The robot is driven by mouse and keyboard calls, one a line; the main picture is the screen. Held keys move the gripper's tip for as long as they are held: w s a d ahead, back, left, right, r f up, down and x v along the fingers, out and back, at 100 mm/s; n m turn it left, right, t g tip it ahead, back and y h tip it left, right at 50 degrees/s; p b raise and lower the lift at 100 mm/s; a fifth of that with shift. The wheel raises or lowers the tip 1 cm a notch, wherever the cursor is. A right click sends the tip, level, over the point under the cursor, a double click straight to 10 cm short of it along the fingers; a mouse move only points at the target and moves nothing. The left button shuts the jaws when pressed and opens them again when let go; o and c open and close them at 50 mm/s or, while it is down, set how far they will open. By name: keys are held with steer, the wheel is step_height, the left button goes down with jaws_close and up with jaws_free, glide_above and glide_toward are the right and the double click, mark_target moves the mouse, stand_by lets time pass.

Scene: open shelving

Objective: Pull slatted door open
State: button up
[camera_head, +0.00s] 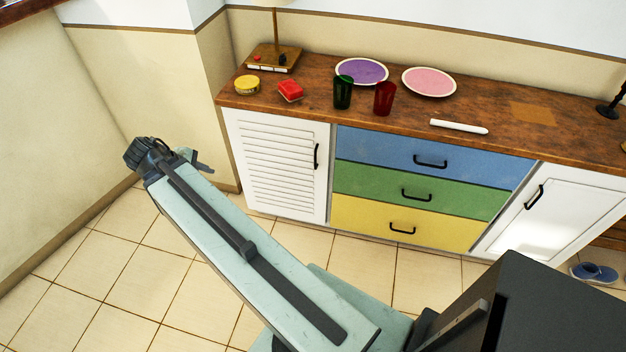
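The white slatted door (275,165) is at the left end of the low cabinet and looks shut. Its black upright handle (316,156) is on its right side. My gripper (203,163) is at the far end of my arm, left of the door and apart from it. The gripper is small and partly hidden behind the arm's end, so I cannot tell whether its fingers are open or shut. Nothing shows held in it.
Blue, green and yellow drawers (418,190) stand right of the slatted door, then a white panelled door (560,212). The wooden top (400,118) carries cups and plates. A beige wall (60,140) is at the left. Tiled floor (130,265) is clear before the cabinet; a blue shoe (594,272) lies right.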

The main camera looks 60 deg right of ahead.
steer(key=s+d+f+n+g+h+b, duration=0.1)
steer(key=s+d+f+n+h+b, duration=0.15)
steer(key=d+f+b, duration=0.5)
steer(key=s+d+f+n+g+h+b, duration=0.1)
steer(key=s+d+f+n+h+b, duration=0.3)
steer(key=d+b, duration=0.6)
steer(key=n+g+h+b, duration=0.3)
steer(key=n+h+b, duration=0.15)
steer(key=b, duration=0.95)
glide_toward(312, 157)
steer(key=s+a+r, duration=0.2)
steer(key=s+r, duration=0.1)
steer(key=r, duration=0.2)
steer(key=shift+m, duration=0.3)
steer(key=x, duration=0.8)
steer(key=shift+s+a+f, duration=0.1)
steer(key=shift+f, duration=0.1)
jaws_close()
